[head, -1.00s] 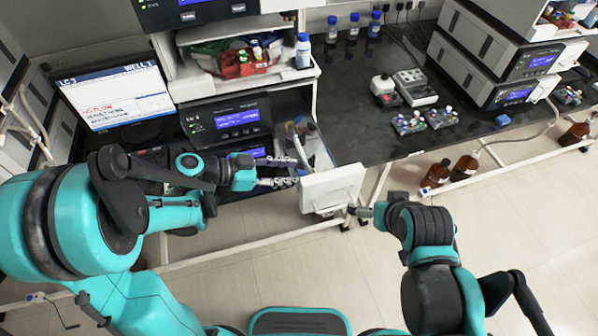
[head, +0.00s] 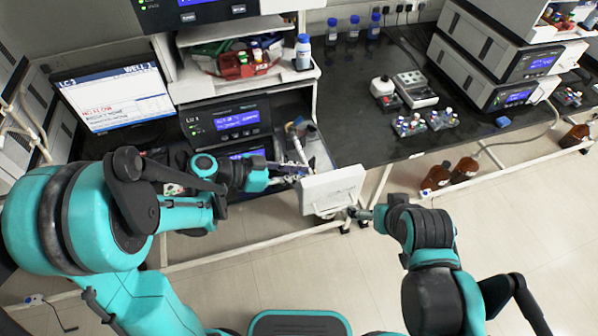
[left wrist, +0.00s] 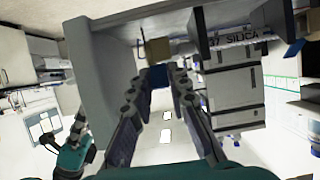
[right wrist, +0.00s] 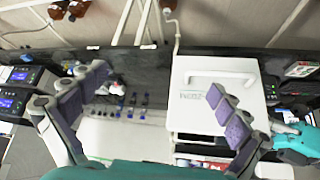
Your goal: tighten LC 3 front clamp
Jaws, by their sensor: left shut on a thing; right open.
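My left gripper (head: 294,170) reaches to the column stack beside the LC 3 unit (head: 225,122), at the bench's front edge. In the left wrist view its fingers (left wrist: 159,84) are closed on a small dark blue part, which I take as the LC 3 front clamp (left wrist: 159,74); a tan block (left wrist: 157,49) sits just beyond it. The clamp is hidden by the fingers in the head view. A white body lettered SILICA (left wrist: 236,42) stands close by. My right gripper (right wrist: 157,88) is open and empty, away from the stack.
The LC 3 monitor (head: 115,97) shows a red NO FLOW line. Vial racks (head: 425,123) and brown bottles (head: 450,175) are farther right. The dark bench top between is partly clear.

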